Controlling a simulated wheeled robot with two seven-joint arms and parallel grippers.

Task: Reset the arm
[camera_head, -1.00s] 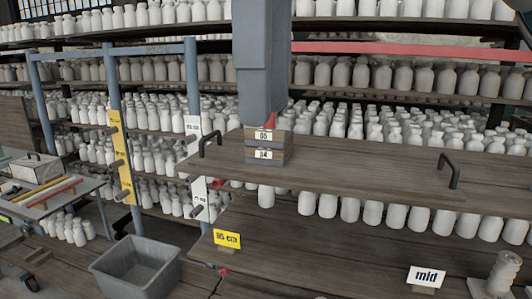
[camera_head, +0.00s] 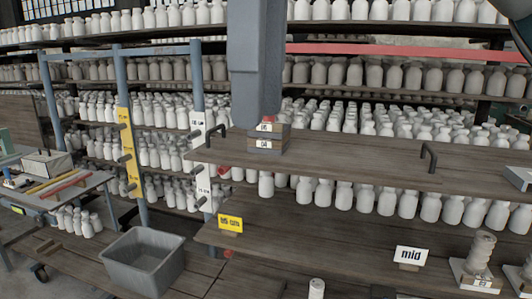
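A rounded dark part, which looks like a piece of my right arm, cuts into the top right corner of the head view. My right gripper's fingers cannot be made out there, so I cannot tell how they stand. My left arm and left gripper are not in view. No object is seen held.
A raised plank board (camera_head: 350,158) with black handles bears stacked blocks (camera_head: 266,138) marked 05 and 04. A blue-grey column (camera_head: 256,60) stands out above them. Shelves of pale bottles fill the back.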

